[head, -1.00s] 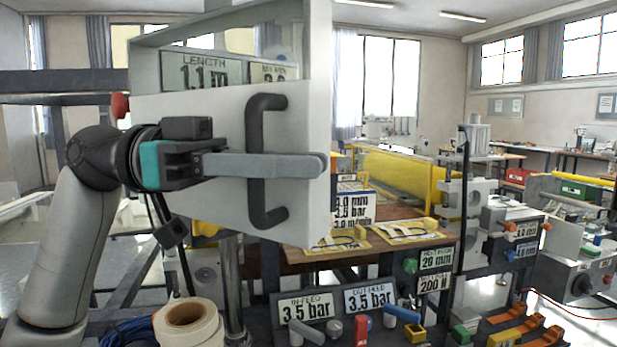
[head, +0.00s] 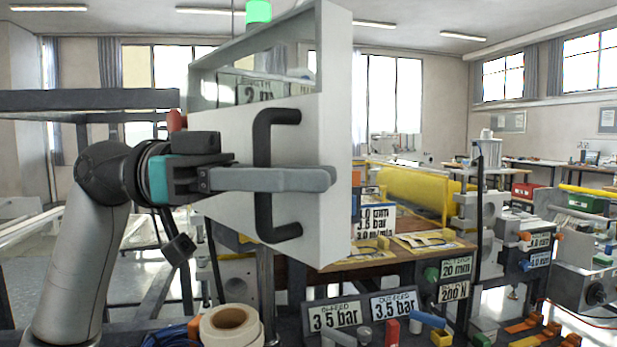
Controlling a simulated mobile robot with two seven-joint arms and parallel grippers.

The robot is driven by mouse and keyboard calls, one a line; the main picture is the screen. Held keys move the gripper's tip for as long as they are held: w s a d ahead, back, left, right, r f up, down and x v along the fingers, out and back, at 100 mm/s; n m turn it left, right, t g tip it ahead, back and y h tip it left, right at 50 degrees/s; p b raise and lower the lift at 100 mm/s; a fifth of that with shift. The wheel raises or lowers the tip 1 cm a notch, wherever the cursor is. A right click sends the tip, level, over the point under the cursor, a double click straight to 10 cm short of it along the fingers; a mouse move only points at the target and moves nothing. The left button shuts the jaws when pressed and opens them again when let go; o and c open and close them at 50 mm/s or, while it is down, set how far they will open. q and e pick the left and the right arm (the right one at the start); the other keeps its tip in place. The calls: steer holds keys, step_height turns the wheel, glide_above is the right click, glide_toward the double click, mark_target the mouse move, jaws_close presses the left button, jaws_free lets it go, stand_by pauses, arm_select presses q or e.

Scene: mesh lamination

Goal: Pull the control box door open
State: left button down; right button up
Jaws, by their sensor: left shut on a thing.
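The control box door (head: 299,215) is a pale grey panel with a window in its upper part. It stands swung out at an angle in the middle of the head view. A dark C-shaped handle (head: 264,212) is fixed upright on its face. My left gripper (head: 322,179) comes in from the left, and its long grey fingers cross the handle's vertical bar at mid-height. It is shut on the handle. The finger in front hides part of the handle and door. My right gripper is not in view.
A bench below holds a roll of tape (head: 228,325), signs reading 3.5 bar (head: 334,316), and several coloured clamps and knobs. A yellow roller (head: 408,192) lies behind the door. A dark post (head: 477,215) stands to the right.

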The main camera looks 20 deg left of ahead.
arm_select(q)
steer(key=shift+a+f, duration=0.1)
steer(key=shift+f, duration=0.15)
steer(key=c, duration=1.1)
jaws_free()
steer(key=shift+s+r, duration=0.1)
steer(key=shift+s, duration=0.1)
steer(key=shift+r, duration=0.1)
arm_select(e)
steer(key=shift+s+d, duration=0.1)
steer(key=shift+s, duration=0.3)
